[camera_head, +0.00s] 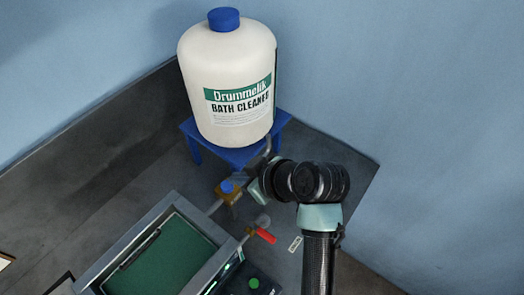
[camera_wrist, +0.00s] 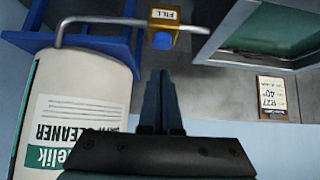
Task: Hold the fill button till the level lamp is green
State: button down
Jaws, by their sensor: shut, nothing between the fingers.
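The brass fill valve (camera_head: 232,196) with its blue button (camera_head: 226,186) sits on the pipe between the bottle stand and the tank. In the wrist view the valve (camera_wrist: 178,34) carries a FILL label and its blue button (camera_wrist: 162,40) faces my gripper. My gripper (camera_wrist: 160,76) is shut and empty, its tips pointing at the button with a visible gap in the picture. The tank (camera_head: 133,247) holds dark green liquid or a green surface. A round green spot (camera_head: 254,283) shows on a dark box; I cannot tell if it is the level lamp.
A large white Drummelik bath cleaner bottle (camera_head: 228,75) with a blue cap stands on a blue stand (camera_head: 284,119). A red tap handle (camera_head: 266,236) juts beside the tank. A small label card (camera_wrist: 272,97) lies on the dark bench. Blue walls close off the back.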

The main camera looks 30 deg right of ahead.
jog(key=b+v, duration=0.1)
jog(key=v, duration=0.5)
jog(key=shift+r, duration=0.3)
dwell(0.9)
